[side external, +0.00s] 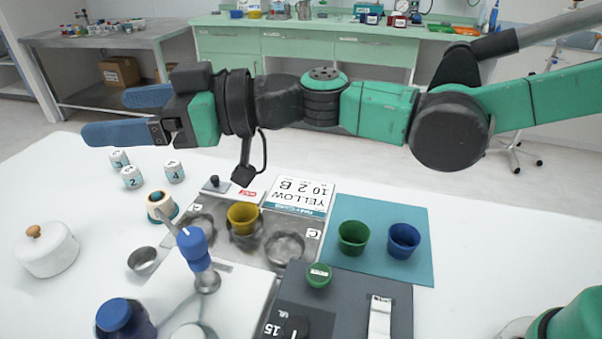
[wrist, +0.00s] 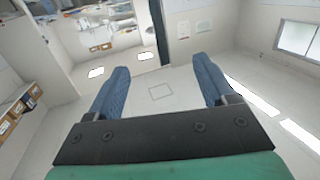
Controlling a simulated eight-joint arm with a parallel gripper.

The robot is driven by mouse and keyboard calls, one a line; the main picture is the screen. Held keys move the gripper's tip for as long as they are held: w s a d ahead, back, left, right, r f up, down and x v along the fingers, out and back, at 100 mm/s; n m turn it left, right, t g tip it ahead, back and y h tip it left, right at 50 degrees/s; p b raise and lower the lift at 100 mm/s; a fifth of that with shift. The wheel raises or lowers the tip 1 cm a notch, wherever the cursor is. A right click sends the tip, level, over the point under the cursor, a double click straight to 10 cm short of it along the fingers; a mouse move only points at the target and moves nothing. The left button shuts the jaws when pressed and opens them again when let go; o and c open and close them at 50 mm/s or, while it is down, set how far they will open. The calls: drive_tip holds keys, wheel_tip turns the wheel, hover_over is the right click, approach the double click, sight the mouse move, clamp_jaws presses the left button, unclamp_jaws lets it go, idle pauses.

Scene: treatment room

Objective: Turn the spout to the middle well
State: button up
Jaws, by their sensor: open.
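The spout is a blue-bodied tap (side external: 194,248) on a silver foot, standing on a white block in the side view. A thin arm reaches from it up and left, towards a cream-topped jar; its exact end is hard to tell. A steel tray (side external: 314,238) behind it has three wells. The middle well holds a yellow cup (side external: 243,217); the left well (side external: 199,228) and right well (side external: 285,248) look empty. My gripper (side external: 108,116) is open and empty, high above the table's left side, apart from the spout. Its blue fingers also show spread in the wrist view (wrist: 160,65).
A green cup (side external: 352,238) and blue cup (side external: 403,240) stand on a teal mat (side external: 378,215). A dark unit (side external: 345,290) with a green knob sits in front. A white lidded pot (side external: 47,250), numbered jars (side external: 132,177) and small metal bowl (side external: 143,261) stand left.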

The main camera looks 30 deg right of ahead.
sight(202, 236)
drive_tip(key=s+d+f+h, duration=0.1)
drive_tip(key=f, duration=0.3)
drive_tip(key=s+d+f+g+h, duration=0.1)
drive_tip(key=d+f, duration=0.1)
drive_tip(key=f, duration=0.3)
drive_tip(key=s+d+f+h, duration=0.1)
drive_tip(key=d+f, duration=0.1)
drive_tip(key=f, duration=0.3)
drive_tip(key=shift+d+f+h, duration=0.1)
drive_tip(key=shift+d+h, duration=0.1)
drive_tip(key=shift+h, duration=0.1)
drive_tip(key=shift+f+g, duration=0.3)
drive_tip(key=shift+f, duration=0.05)
drive_tip(key=shift+x, duration=2.6)
clamp_jaws()
